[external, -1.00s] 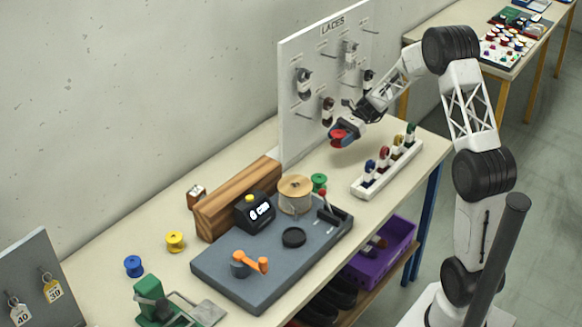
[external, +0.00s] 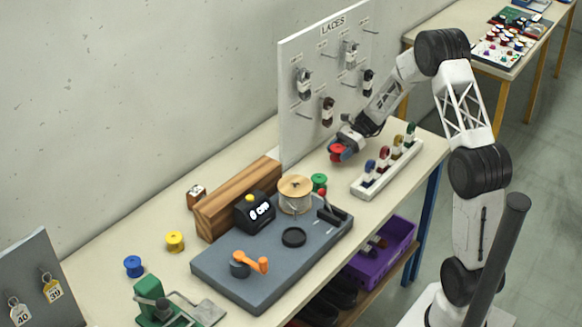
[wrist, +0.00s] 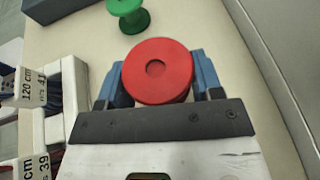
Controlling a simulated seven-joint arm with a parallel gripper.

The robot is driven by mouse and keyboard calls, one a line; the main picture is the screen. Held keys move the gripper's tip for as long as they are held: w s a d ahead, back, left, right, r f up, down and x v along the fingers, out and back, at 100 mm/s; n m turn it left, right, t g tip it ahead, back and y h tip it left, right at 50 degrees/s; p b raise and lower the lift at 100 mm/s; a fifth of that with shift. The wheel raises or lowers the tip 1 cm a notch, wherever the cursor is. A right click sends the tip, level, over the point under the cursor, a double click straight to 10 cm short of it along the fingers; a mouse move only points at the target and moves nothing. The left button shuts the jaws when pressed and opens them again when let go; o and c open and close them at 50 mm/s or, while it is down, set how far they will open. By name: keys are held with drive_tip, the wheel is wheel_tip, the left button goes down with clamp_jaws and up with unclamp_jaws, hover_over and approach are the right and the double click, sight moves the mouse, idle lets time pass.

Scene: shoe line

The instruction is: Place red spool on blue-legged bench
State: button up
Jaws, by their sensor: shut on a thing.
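The red spool (external: 338,151) is held in my gripper (external: 341,150), low above the bench top, between the lace board and the white rack. In the wrist view the red spool (wrist: 158,71) sits between the two blue fingers of my gripper (wrist: 158,80), its round end facing the camera. Whether its underside touches the bench cannot be told. The blue-legged bench (external: 262,146) is the long cream-topped table, with a blue leg (external: 429,215) at its right end. Its top (wrist: 210,25) also shows in the wrist view.
A green spool (external: 319,182) stands nearby, also seen ahead in the wrist view (wrist: 128,12). The lace board (external: 300,125) stands behind. A grey winder base (external: 270,275) lies front left.

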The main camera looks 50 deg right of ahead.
sight(338, 167)
drive_tip(key=shift+f, duration=1.9)
drive_tip(key=shift+f, duration=0.15)
drive_tip(key=o, duration=0.9)
drive_tip(key=v, duration=1.2)
